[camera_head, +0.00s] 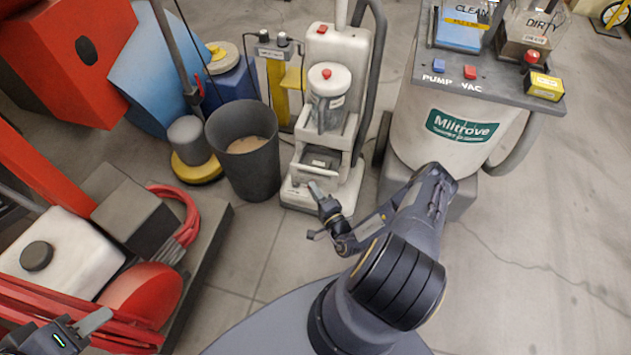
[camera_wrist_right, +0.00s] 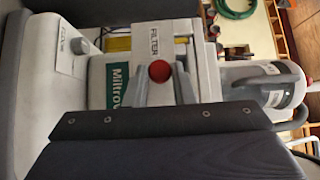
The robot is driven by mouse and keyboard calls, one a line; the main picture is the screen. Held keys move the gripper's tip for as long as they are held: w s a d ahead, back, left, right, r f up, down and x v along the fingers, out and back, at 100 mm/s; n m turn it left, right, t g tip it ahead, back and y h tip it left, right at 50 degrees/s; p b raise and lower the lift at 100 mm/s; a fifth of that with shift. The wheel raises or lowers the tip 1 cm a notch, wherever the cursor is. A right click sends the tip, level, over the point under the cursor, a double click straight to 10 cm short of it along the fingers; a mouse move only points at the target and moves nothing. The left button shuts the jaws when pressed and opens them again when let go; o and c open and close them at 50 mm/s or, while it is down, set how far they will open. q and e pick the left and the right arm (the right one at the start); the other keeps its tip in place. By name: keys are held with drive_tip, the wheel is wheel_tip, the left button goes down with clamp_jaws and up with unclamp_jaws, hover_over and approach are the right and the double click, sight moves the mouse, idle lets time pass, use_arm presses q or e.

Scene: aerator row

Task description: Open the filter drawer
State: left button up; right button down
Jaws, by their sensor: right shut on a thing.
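The white upright machine (camera_head: 325,60) stands at the top middle of the head view. In the right wrist view it appears turned on its side. Its white panel marked FILTER (camera_wrist_right: 153,38) carries a round red knob (camera_wrist_right: 159,71). My right gripper (camera_head: 316,191) reaches the machine's low front; in the wrist view its fingers (camera_wrist_right: 161,80) lie on either side of the red knob and are shut on it. The knob is hidden in the head view, and I cannot tell whether the drawer sticks out. My left gripper (camera_head: 95,322) is at the lower left, partly cut off, far from the machine.
A grey bin (camera_head: 245,165) stands close left of the machine. The large Miltrove pump vac (camera_head: 455,120) stands close on its right. A low dark cart with red hoses (camera_head: 165,215) is on the left. Open floor lies at the right (camera_head: 560,220).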

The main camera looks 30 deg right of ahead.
drive_tip(key=c, duration=1.2)
unclamp_jaws()
drive_tip(key=shift+c, duration=0.2)
drive_tip(key=s+p, duration=0.2)
drive_tip(key=s, duration=0.6)
drive_tip(key=shift+a, duration=0.35)
drive_tip(key=shift+w, duration=0.15)
